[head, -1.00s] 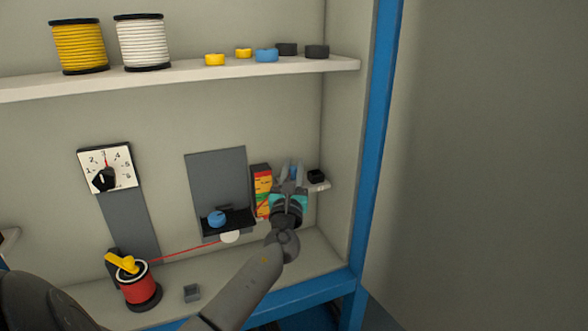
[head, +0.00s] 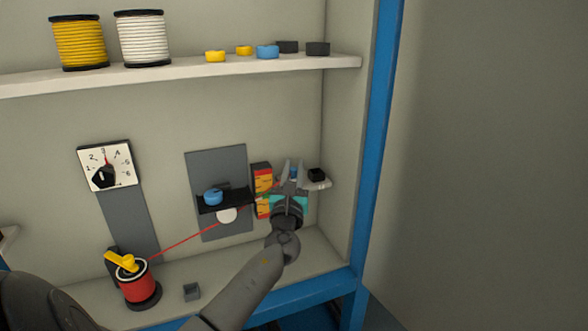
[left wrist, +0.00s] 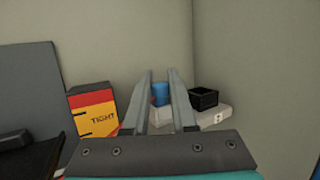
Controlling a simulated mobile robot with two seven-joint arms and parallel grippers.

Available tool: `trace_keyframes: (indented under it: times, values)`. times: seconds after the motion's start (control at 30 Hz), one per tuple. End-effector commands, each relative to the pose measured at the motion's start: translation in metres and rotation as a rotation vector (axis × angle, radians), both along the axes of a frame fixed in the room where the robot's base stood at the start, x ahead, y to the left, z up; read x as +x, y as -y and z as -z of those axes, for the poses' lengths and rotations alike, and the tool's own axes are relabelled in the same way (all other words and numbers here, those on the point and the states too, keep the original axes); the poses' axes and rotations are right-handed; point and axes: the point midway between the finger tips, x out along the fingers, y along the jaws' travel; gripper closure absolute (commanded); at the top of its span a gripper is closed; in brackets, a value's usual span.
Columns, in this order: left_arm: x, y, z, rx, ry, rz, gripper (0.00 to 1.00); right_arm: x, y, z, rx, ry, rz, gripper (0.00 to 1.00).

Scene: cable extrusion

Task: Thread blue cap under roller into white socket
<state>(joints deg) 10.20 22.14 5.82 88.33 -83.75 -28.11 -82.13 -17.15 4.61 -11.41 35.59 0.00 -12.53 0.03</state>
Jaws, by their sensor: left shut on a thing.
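My left gripper (head: 291,168) is shut on the blue cap (head: 293,174), beside the white socket (head: 321,184). The cap (left wrist: 160,93) shows between the fingers (left wrist: 160,78) in the left wrist view, with a bit of red at its left. The white socket (left wrist: 212,119) lies behind and to the right there. I cannot tell whether the cap touches it. The red cable (head: 182,243) runs from its spool (head: 136,284) towards the white roller (head: 227,215) and on to the gripper. The roller hangs below a black bracket with a blue knob (head: 213,196). My right gripper is not in view.
A red and yellow gauge marked TIGHT (left wrist: 93,110) stands left of the gripper. A black open box (left wrist: 203,98) sits on the white socket piece. A dial (head: 105,165) is on the back wall. A blue post (head: 378,130) bounds the right.

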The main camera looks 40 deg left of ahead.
Motion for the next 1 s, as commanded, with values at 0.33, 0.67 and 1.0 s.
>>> trace_keyframes:
  times: [0.33, 0.67, 1.0]
  values:
    - [0.000, 0.000, 0.000, 0.000, 0.000, 0.000, 0.40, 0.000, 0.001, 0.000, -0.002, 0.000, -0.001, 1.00]
    - [0.000, 0.000, 0.000, 0.000, 0.000, 0.000, 0.40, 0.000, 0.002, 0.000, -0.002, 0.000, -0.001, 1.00]
    - [-0.037, 0.026, 0.014, -0.001, -0.003, 0.001, 0.40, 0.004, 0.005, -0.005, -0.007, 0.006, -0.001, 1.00]
